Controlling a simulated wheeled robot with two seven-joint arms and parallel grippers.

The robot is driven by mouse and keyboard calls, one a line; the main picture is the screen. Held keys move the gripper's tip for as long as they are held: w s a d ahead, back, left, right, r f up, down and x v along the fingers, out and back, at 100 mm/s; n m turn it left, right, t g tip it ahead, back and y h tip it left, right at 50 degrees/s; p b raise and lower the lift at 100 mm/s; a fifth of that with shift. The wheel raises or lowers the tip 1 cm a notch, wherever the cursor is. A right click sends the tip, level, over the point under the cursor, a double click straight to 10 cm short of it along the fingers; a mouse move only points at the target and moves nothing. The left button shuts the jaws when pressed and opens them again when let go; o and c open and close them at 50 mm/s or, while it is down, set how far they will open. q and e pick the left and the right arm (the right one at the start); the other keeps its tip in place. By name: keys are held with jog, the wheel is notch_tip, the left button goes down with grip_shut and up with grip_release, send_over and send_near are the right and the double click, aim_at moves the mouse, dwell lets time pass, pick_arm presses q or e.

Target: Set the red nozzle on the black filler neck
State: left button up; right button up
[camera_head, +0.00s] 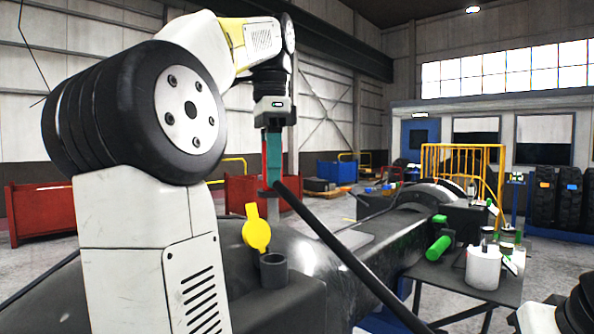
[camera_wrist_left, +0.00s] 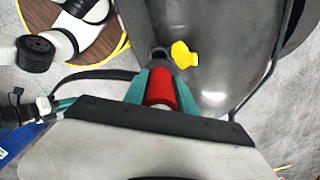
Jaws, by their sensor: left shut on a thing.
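My left gripper (camera_head: 273,165) has teal fingers pointing down, shut on the red nozzle (camera_head: 264,152). The nozzle is mostly hidden by a finger in the head view; in the left wrist view the red nozzle (camera_wrist_left: 160,88) shows between both fingers. A grey spout (camera_head: 273,207) points down below the fingers. The black filler neck (camera_head: 273,272) stands open and upright on the dark casting below, and its yellow cap (camera_head: 256,231) is swung up beside it. The spout appears above the neck, apart from it. The neck (camera_wrist_left: 160,54) lies just beyond the nozzle in the wrist view. My right gripper is not in view.
A thick black hose (camera_head: 345,255) runs from the nozzle down to the right, across the dark rounded casting (camera_head: 305,262). A table at right (camera_head: 450,277) holds a green cylinder (camera_head: 438,248) and white containers (camera_head: 483,268). A yellow railing (camera_head: 465,150) stands behind.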

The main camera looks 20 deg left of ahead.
aim_at(272, 201)
pick_arm(q)
jog(key=shift+f, duration=2.85)
jog(key=shift+f, duration=3.2)
jog(key=o, duration=1.2)
jog(key=shift+d+r, duration=0.1)
jog(key=shift+r, duration=3.75)
